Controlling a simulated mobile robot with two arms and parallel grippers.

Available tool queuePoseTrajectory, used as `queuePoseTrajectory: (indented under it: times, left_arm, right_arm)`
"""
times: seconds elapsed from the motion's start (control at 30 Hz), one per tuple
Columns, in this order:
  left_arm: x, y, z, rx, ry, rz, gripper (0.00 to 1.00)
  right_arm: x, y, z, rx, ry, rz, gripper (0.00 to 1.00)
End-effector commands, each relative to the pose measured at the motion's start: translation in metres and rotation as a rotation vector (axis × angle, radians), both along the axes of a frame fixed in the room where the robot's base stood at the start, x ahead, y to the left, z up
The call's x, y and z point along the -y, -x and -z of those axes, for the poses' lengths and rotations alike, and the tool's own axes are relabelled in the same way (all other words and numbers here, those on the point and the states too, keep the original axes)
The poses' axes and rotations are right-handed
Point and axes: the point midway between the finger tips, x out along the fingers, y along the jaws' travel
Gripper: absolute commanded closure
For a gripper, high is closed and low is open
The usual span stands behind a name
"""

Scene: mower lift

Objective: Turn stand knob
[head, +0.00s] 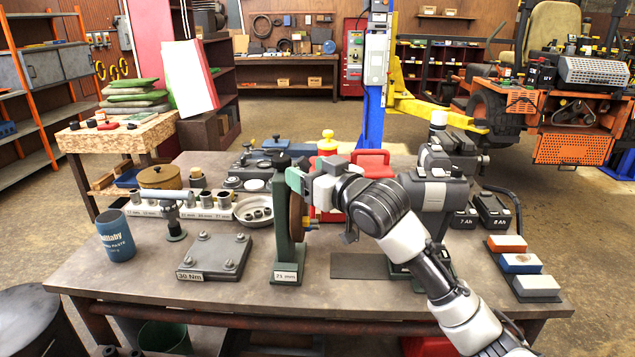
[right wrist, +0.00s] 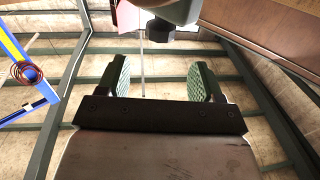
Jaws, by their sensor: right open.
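The green stand (head: 283,225), with a "21 mm" label at its foot, stands upright near the middle of the bench's front. A brown wheel (head: 297,215) shows at its right side. A dark knob-like part (head: 280,161) shows by the stand's top. My right gripper (head: 298,180) reaches in from the right and is beside the stand's upper part. In the right wrist view it (right wrist: 163,75) is open, with nothing between its green pads. A rounded grey-green part with a dark knob (right wrist: 160,31) is past the fingertips there. Whether anything touches is hidden. My left gripper is out of view.
A "30 Nm" plate (head: 215,257) and a blue cup (head: 116,235) are to the left on the bench. A rack of sockets (head: 190,210) is behind them. Coloured blocks (head: 522,263) lie at the right edge. The bench's front strip is mostly clear.

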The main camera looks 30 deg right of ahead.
Motion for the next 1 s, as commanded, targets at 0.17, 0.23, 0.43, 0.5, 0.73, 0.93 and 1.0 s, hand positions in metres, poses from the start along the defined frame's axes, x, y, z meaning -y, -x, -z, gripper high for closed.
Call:
queuePoseTrajectory:
  times: [0.17, 0.23, 0.43, 0.5, 0.73, 0.93, 1.0]
  left_arm:
    - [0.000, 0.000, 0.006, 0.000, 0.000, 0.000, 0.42]
    - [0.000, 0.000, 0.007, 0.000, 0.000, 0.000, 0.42]
    - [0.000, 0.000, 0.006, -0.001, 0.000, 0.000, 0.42]
    - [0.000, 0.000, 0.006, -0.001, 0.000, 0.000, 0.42]
    - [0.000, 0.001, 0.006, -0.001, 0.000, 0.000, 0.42]
    - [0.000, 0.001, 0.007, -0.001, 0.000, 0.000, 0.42]
    - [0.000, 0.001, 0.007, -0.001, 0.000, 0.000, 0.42]
  right_arm:
    - [0.003, 0.021, 0.001, -0.001, -0.001, 0.000, 0.34]
    - [0.003, 0.024, 0.001, -0.001, -0.001, 0.000, 0.34]
    - [0.003, 0.025, 0.000, 0.000, -0.001, -0.001, 0.34]
    - [0.003, 0.025, 0.000, 0.000, -0.001, 0.000, 0.34]
    - [0.004, 0.025, 0.000, 0.000, -0.001, 0.000, 0.34]
    - [-0.005, 0.027, 0.029, -0.064, 0.010, 0.002, 0.34]
    - [-0.014, 0.033, 0.061, -0.136, 0.027, 0.003, 0.34]
